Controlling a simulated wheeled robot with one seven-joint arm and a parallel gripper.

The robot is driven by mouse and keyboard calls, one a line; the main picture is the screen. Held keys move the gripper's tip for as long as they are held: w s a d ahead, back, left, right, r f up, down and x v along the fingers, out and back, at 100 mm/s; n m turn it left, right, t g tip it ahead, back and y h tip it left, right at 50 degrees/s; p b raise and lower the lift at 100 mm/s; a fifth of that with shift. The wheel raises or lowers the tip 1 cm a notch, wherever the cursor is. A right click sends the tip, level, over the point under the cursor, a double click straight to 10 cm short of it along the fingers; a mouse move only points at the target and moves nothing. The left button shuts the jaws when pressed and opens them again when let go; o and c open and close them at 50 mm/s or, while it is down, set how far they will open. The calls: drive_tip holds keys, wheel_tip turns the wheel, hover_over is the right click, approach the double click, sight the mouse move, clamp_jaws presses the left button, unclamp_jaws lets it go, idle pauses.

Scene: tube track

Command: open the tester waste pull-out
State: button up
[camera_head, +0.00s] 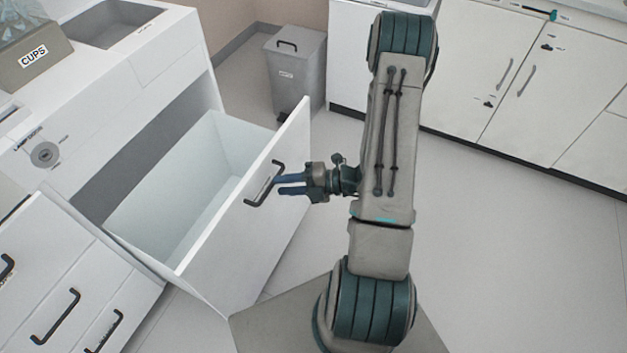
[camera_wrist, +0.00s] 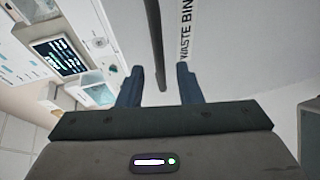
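The waste pull-out (camera_head: 240,215) stands well out from the white cabinet, and its pale, empty-looking inside (camera_head: 185,190) shows from above. Its front carries a black bar handle (camera_head: 264,184). In the wrist view, lettering reading "WASTE BIN" (camera_wrist: 186,30) shows on the white front. My gripper (camera_head: 279,183) is at the handle, coming from the right. In the wrist view, its two blue fingers (camera_wrist: 160,72) are apart, with the dark handle bar (camera_wrist: 155,40) between them and gaps visible on both sides. Whether the fingertips touch the front cannot be told.
A grey lidded bin (camera_head: 296,75) stands on the floor behind the pull-out. Closed drawers with black handles (camera_head: 55,315) are at lower left. White cabinets (camera_head: 520,70) line the back right. The floor (camera_head: 510,250) right of my arm is clear.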

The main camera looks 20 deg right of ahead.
drive_tip(key=v, duration=0.9)
drive_tip(key=shift+s+d+p, duration=0.2)
drive_tip(key=shift+p, duration=0.1)
drive_tip(key=s+a+r+m+g+h+p, duration=0.1)
drive_tip(key=s+a+r+m+h+p, duration=0.1)
drive_tip(key=r+m, duration=0.8)
drive_tip(key=s+a+r+m+g+h+p, duration=0.2)
drive_tip(key=r+m+h+p, duration=0.4)
drive_tip(key=r+m, duration=0.4)
drive_tip(key=s+a+r+m+g+h+p, duration=0.1)
drive_tip(key=s+a+r+m+h+p, duration=0.3)
drive_tip(key=r+m, duration=0.5)
wheel_tip(320, 180, up, 6)
drive_tip(key=shift+a+f+m+h, duration=0.1)
drive_tip(key=shift+a+m+h, duration=0.4)
drive_tip(key=shift+h, duration=0.6)
drive_tip(key=shift+s, duration=0.15)
